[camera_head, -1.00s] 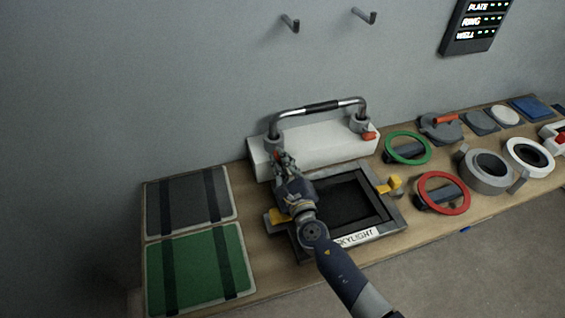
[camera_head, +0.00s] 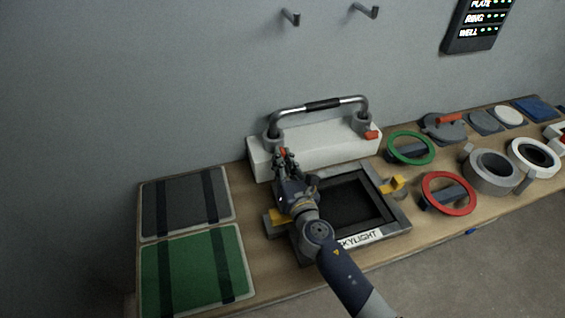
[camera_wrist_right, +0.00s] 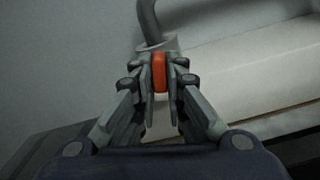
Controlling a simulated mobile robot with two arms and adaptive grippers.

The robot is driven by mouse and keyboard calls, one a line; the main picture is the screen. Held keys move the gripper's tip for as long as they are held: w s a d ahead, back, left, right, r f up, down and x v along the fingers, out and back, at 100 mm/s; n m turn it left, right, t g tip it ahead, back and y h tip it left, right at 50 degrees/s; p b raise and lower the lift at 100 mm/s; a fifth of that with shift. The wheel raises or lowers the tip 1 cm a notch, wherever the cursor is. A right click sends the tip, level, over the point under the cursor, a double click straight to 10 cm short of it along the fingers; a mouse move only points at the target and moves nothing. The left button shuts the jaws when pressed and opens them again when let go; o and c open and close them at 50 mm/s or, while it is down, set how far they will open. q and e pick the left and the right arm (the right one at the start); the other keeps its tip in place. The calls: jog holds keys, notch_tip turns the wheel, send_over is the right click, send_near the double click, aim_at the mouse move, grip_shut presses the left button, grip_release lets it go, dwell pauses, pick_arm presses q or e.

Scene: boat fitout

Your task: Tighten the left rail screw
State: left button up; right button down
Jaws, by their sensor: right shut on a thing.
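The chrome rail (camera_head: 322,105) with a dark middle grip stands on a white block (camera_head: 318,148) against the wall. Its left foot (camera_head: 272,139) shows behind my right gripper, and the rail tube rises above the gripper in the wrist view (camera_wrist_right: 150,20). My right gripper (camera_head: 282,153) is shut on the orange-red left rail screw (camera_wrist_right: 159,73), whose head stands upright between the fingertips. The screw's tip also shows in the head view (camera_head: 283,150). The right rail screw (camera_head: 371,134), also red, sits at the rail's right foot. My left gripper is not in view.
The skylight frame (camera_head: 400,222) with yellow latches lies under my right forearm. Grey (camera_head: 187,204) and green (camera_head: 192,271) panels lie at left. Green (camera_head: 410,162) and red (camera_head: 472,192) rings and several round fittings fill the right. A lit status panel (camera_head: 478,18) hangs on the wall.

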jog(key=m+b, duration=0.1)
jog(key=m, duration=0.2)
jog(key=shift+f+m, duration=0.15)
jog(key=shift+m, duration=0.15)
jog(key=m, duration=0.3)
jog(key=shift+m+b, duration=0.35)
jog(key=shift+m, duration=0.05)
jog(key=m, duration=0.3)
jog(key=shift+m, duration=0.3)
jog(key=shift+m+b, duration=0.35)
jog(key=shift+m, duration=1.45)
jog(key=c, duration=1.6)
grip_release()
jog(key=shift+c, duration=0.2)
